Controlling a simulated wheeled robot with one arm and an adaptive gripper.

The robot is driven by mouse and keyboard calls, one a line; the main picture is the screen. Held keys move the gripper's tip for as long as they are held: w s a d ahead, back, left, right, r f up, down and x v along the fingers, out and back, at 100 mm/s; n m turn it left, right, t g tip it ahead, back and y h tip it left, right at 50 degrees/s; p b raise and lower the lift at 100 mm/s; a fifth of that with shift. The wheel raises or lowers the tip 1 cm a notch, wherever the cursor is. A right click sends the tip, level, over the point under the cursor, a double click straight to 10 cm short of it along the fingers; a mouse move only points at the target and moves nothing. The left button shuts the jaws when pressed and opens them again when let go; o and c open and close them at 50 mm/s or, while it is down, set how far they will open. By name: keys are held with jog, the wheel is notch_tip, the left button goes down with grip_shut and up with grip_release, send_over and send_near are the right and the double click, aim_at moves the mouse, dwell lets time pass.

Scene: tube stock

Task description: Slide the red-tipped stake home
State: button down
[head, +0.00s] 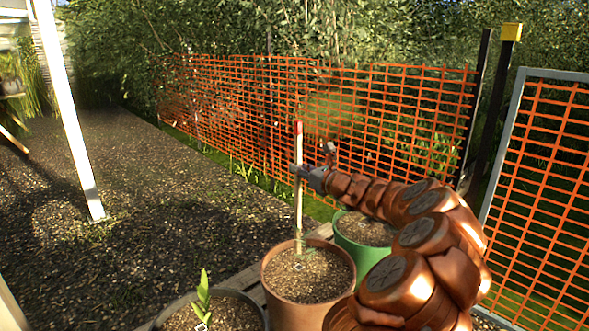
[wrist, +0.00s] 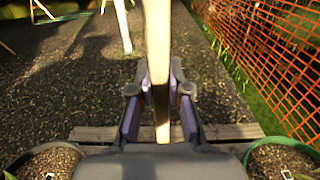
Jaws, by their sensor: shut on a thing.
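The red-tipped stake (head: 298,205) is a thin pale wooden stick with a red top, standing close to upright in the head view. My gripper (head: 299,172) is shut on it partway up, with the red tip above the fingers. In the wrist view the stake (wrist: 158,60) runs between the two fingers of my gripper (wrist: 160,92). Below my gripper, the stake's lower part reaches down over the terracotta pot (head: 273,283). I cannot tell whether its foot is in the soil; a small brownish-green piece there blurs the contact.
A green pot (head: 350,250) stands behind right, and a dark pot (head: 256,303) with a seedling (head: 203,297) at front left. Wooden slats (head: 238,277) lie beneath the pots. Orange mesh fence (head: 400,110) crosses behind. Open gravel (head: 170,220) lies left, with a white post (head: 70,120).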

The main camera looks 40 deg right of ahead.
jog(key=b, duration=0.5)
send_over(300, 198)
jog(key=shift+d+f, duration=0.1)
jog(key=shift+f, duration=2.35)
jog(key=shift+r+p, duration=0.15)
jog(key=shift+p, duration=0.65)
jog(key=shift+f, duration=1.2)
jog(key=shift+f+b, duration=0.65)
jog(key=shift+f, duration=0.8)
